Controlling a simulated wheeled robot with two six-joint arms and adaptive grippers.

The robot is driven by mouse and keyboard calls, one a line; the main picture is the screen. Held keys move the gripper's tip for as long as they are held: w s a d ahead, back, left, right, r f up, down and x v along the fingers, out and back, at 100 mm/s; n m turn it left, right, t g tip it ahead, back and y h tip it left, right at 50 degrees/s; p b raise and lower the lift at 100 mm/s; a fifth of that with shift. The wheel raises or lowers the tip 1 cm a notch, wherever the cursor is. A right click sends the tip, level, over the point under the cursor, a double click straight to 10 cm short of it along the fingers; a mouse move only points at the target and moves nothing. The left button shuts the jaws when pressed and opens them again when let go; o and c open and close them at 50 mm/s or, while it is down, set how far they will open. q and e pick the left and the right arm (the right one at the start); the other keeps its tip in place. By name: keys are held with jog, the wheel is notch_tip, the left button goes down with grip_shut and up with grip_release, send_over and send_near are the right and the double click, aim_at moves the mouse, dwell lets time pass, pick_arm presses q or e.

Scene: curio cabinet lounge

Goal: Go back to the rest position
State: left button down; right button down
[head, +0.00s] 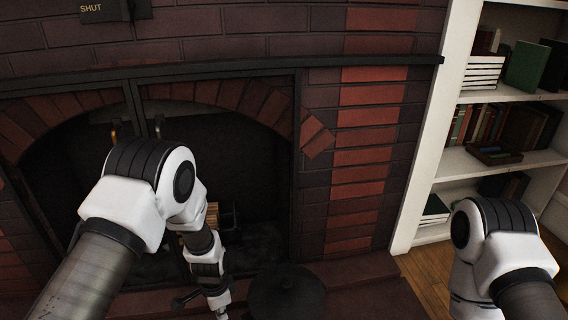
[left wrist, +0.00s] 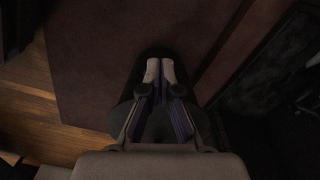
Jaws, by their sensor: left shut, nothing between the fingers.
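My left gripper (left wrist: 161,72) is shut and empty in the left wrist view, with its fingertips together above a dark reddish-brown hearth surface (left wrist: 95,60). In the head view my left arm reaches down in front of the brick fireplace (head: 372,150), and its wrist is near the bottom edge. My right arm shows at the lower right of the head view, but its gripper is out of the picture.
The dark firebox (head: 262,170) opens behind my left arm, under a black metal frame (head: 298,200). A dark round object (head: 287,293) stands at the hearth. A white bookshelf (head: 425,150) with books is at the right. Wooden floor (head: 424,272) shows below it. A "SHUT" sign (head: 103,10) is above.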

pick_arm(q)
jog(key=s+a+f+n+g, duration=0.1)
jog(key=s+a+n, duration=0.15)
jog(key=s, duration=0.75)
jog(key=s+a+f+n, duration=0.1)
jog(key=s+f+n, duration=0.15)
jog(key=s, duration=0.65)
jog(key=s+a+f+n+g, duration=0.1)
jog(key=s+n, duration=0.2)
jog(key=s, duration=0.7)
notch_tip(320, 180, up, 39)
jog(key=w+n+t+p, duration=0.2)
jog(key=n+p, duration=0.1)
jog(key=p, duration=3.5)
jog(key=shift+w+f+p, duration=0.15)
jog(key=shift+w+p, duration=0.1)
jog(key=shift+p, duration=0.15)
